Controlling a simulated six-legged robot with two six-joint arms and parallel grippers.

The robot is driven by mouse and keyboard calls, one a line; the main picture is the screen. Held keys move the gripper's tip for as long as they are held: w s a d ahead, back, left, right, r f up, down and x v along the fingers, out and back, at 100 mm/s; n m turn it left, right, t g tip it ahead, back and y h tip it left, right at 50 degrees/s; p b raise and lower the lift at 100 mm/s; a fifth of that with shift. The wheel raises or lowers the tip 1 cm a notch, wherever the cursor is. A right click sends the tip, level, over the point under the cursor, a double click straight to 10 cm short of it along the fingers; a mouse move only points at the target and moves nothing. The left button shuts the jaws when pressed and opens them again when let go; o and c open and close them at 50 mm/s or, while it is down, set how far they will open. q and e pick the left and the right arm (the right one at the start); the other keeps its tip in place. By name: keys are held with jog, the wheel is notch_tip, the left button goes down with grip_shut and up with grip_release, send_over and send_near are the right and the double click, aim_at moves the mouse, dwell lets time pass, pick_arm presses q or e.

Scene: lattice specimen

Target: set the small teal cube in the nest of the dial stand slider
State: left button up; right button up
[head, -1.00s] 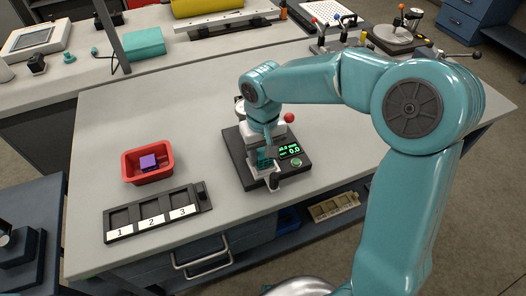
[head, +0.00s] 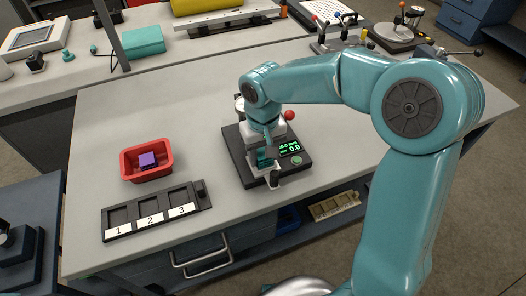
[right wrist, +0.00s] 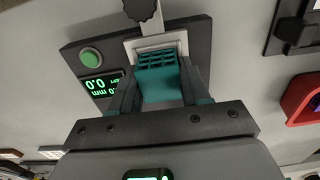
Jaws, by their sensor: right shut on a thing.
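The small teal cube (right wrist: 158,82), with a lattice face, is between the fingers of my right gripper (right wrist: 160,88) in the right wrist view. The gripper is shut on it. The cube is at the pale square nest (right wrist: 159,42) of the slider, overlapping its near part in this view; I cannot tell whether it rests on the nest floor. In the head view my right gripper (head: 267,160) is low over the front of the dial stand (head: 238,160) and hides most of the cube and nest. My left gripper is not in view.
The stand has a lit display (head: 289,148) and a green button (head: 296,160). A red bin (head: 130,168) with a purple block (head: 148,159) and a tray numbered 1 to 3 (head: 155,213) are to the left. The bench between them and the stand is clear.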

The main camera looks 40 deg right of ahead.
jog(key=shift+s+f, duration=0.1)
jog(key=shift+f, duration=0.05)
jog(key=o, duration=1.1)
jog(key=shift+c, duration=0.2)
jog(key=o, duration=0.3)
jog(key=shift+o, duration=0.8)
